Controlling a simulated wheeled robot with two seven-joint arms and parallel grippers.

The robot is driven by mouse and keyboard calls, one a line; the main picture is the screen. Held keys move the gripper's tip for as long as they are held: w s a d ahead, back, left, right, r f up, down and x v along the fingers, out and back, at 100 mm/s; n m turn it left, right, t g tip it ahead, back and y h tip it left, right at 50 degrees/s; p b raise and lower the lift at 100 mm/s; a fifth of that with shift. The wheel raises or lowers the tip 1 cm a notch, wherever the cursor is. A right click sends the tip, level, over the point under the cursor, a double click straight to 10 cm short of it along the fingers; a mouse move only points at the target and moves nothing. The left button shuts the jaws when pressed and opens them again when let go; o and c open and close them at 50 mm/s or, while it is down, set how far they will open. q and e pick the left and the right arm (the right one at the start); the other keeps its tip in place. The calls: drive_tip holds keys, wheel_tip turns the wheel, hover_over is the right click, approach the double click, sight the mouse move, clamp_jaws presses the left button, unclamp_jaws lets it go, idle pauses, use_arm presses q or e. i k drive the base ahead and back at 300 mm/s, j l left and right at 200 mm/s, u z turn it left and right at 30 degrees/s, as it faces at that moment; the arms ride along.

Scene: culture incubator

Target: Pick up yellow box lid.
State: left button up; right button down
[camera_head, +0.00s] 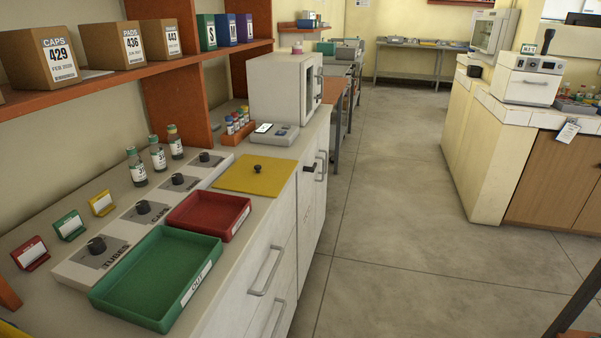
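The yellow box lid (254,178) is a flat yellow square with a small black knob (257,168) near its middle. It lies flat on the counter behind the red tray, by the counter's front edge. Any box beneath it is hidden. Neither of my grippers is in view, and nothing touches the lid.
An open red tray (179,225) and an open green tray (130,308) line the counter's edge. A white panel with black knobs (143,208) and several bottles (157,154) stand left of the lid. A grey scale (275,140) and white incubator (278,88) stand behind.

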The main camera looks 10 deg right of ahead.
sight(262, 175)
drive_tip(key=k+j+u, duration=0.1)
drive_tip(key=u, duration=0.3)
drive_tip(key=j+u, duration=0.2)
drive_tip(key=u, duration=0.2)
drive_tip(key=j+u, duration=0.15)
drive_tip(key=u, duration=0.25)
drive_tip(key=i+l+u, duration=0.2)
drive_tip(key=l, duration=0.3)
drive_tip(key=l+u, duration=0.2)
drive_tip(key=l, duration=0.3)
drive_tip(key=l+u, duration=0.2)
drive_tip(key=l, duration=0.35)
drive_tip(key=l+u, duration=0.2)
drive_tip(key=l, duration=0.35)
drive_tip(key=l+u, duration=0.25)
drive_tip(key=l, duration=0.25)
drive_tip(key=k+l+u, duration=0.2)
drive_tip(key=l, duration=0.35)
drive_tip(key=k+l+u, duration=0.2)
drive_tip(key=l, duration=0.3)
drive_tip(key=l+u, duration=0.2)
drive_tip(key=l, duration=0.3)
drive_tip(key=k, duration=0.05)
